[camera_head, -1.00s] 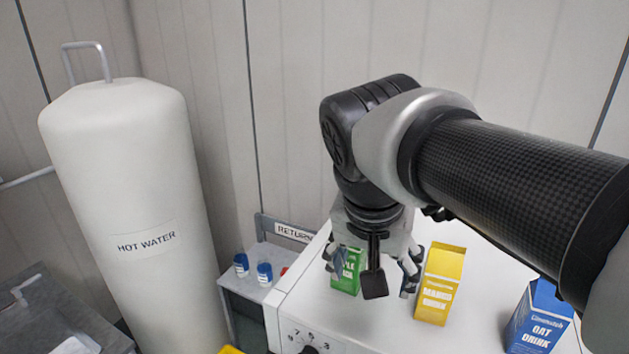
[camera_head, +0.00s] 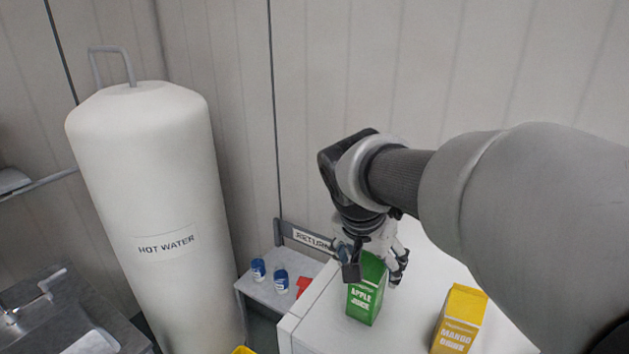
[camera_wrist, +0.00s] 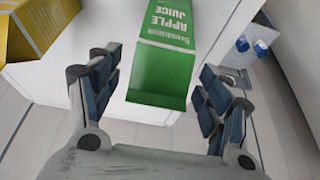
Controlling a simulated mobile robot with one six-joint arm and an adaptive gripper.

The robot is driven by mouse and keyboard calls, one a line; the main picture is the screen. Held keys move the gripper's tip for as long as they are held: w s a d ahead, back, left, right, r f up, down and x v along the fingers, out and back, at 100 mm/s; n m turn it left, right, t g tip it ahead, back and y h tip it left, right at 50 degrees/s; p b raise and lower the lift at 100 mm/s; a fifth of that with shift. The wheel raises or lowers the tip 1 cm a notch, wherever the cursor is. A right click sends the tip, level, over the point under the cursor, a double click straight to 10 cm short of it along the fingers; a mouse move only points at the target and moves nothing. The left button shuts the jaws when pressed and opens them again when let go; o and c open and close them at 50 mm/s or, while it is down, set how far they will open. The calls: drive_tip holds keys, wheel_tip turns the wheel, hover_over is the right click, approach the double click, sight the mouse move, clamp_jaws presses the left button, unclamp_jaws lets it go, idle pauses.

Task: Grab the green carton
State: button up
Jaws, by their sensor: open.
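The green apple juice carton (camera_head: 366,297) stands upright on a white surface in the head view. In the wrist view the green carton (camera_wrist: 163,58) appears between and beyond the two fingers, with its label upside down. My gripper (camera_head: 375,264) is at the top of the carton in the head view. In the wrist view my gripper (camera_wrist: 157,95) has its fingers spread wide, one to each side of the carton. No clear contact shows. The upper part of the carton is partly hidden by the gripper in the head view.
A yellow mango drink carton (camera_head: 460,319) stands to the right of the green one. A small shelf (camera_head: 265,288) at the left holds two blue-and-white containers (camera_head: 281,280) and a red item (camera_head: 303,286). A tall hot water tank (camera_head: 150,190) stands further left.

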sight(364, 301)
drive_tip(key=x, duration=0.6)
drive_tip(key=shift+s+a, duration=0.15)
drive_tip(key=shift+s, duration=0.1)
drive_tip(key=shift+c, duration=0.4)
drive_tip(key=c, duration=1.5)
